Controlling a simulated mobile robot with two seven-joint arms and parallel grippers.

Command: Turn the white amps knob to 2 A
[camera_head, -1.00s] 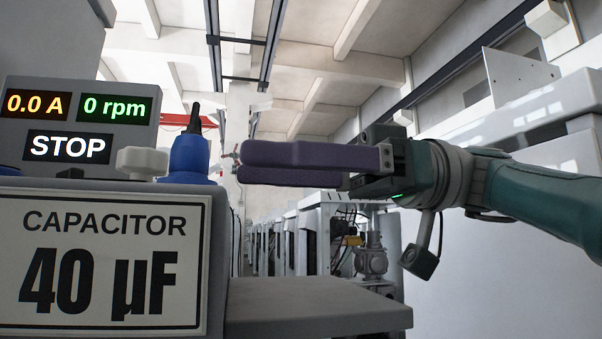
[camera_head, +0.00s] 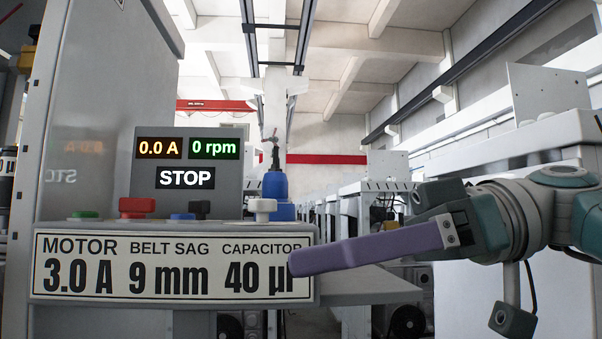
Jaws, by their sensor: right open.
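The white knob (camera_head: 263,209) stands on top of the control box, near its right end, above the CAPACITOR label. The display panel (camera_head: 187,171) behind it reads 0.0 A, 0 rpm and STOP. My right gripper (camera_head: 293,263) is open and empty, with its purple fingers pointing left. They are nearly in line, so the gap barely shows. Its tips are below and right of the knob, apart from it, and overlap the end of the "40 µF" text. My left gripper is not in view.
The label plate (camera_head: 172,292) reads MOTOR 3.0 A, BELT SAG 9 mm, CAPACITOR 40 µF. Green (camera_head: 84,215), red (camera_head: 136,206), blue (camera_head: 183,216) and black (camera_head: 200,208) controls stand left of the knob. A blue cylinder (camera_head: 275,187) rises behind it. A grey ledge (camera_head: 368,290) extends right.

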